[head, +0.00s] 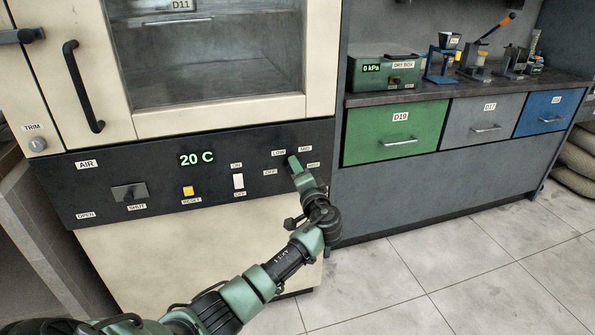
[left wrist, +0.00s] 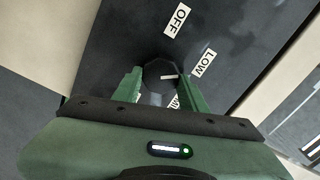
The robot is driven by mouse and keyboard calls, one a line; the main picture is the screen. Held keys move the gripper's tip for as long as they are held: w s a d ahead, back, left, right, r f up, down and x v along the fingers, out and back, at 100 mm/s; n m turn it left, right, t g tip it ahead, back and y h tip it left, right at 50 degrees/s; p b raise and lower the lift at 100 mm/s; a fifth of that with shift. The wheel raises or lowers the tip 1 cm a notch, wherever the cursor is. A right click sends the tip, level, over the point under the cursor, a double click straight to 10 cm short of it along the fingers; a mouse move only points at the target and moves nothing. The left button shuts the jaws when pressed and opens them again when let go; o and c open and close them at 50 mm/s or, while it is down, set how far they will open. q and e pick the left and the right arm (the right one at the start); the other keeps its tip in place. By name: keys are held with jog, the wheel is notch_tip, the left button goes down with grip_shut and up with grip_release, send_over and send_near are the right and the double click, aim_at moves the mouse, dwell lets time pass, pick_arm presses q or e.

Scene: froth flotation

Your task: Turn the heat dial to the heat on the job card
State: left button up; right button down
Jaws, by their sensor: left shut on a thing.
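The heat dial (left wrist: 158,70) is a dark round knob on the black control panel. Labels OFF (left wrist: 177,18) and LOW (left wrist: 203,64) show near it in the left wrist view, with a third label partly hidden by a finger. A pale mark on the dial points roughly toward the LOW side. My left gripper (head: 293,161) is at the dial, and its two green fingers (left wrist: 157,88) are closed on either side of it. In the head view the gripper hides the dial. No job card can be made out. My right gripper is not in view.
The panel also holds a green 20 C display (head: 197,158), a yellow reset button (head: 188,190), a white on/off switch (head: 239,181) and an air knob (head: 129,192). A glass-fronted hood is above. A bench with a dry box (head: 385,73) and drawers stands right.

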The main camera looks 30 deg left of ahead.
pick_arm(q)
jog(key=o, duration=1.4)
jog(key=shift+c, duration=0.2)
jog(key=v, duration=0.8)
jog(key=shift+p, duration=0.35)
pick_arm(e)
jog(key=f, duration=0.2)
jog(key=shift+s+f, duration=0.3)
pick_arm(q)
jog(key=shift+f, duration=0.1)
